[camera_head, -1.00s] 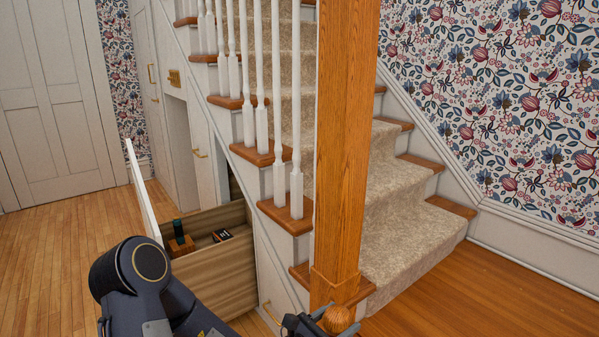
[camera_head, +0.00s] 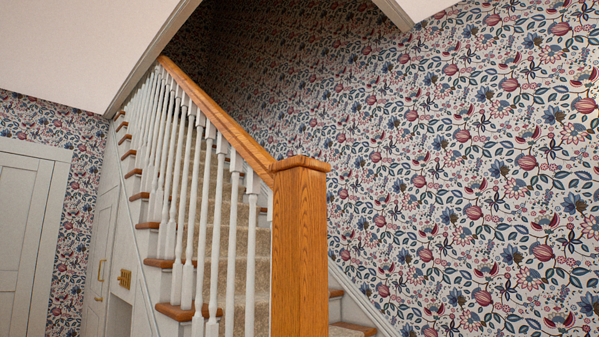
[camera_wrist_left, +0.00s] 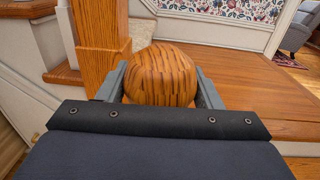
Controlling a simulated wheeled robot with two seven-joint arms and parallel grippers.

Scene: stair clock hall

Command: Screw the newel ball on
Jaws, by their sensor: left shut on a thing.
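The wooden newel ball (camera_wrist_left: 160,75) is in the left wrist view, a round, striped orange-brown ball. My left gripper (camera_wrist_left: 160,88) is shut on it, with a grey finger at each side. The newel post (camera_head: 300,245) stands upright in the head view, with a flat, wider cap (camera_head: 302,163) and no ball on top. The post's lower part (camera_wrist_left: 100,30) shows just left of and behind the ball in the left wrist view. The ball and both grippers are out of the head view.
A sloping wooden handrail (camera_head: 220,110) on white balusters (camera_head: 205,220) meets the post from the left. Carpeted stairs (camera_head: 262,265) rise behind. Patterned wallpaper (camera_head: 470,170) covers the right wall.

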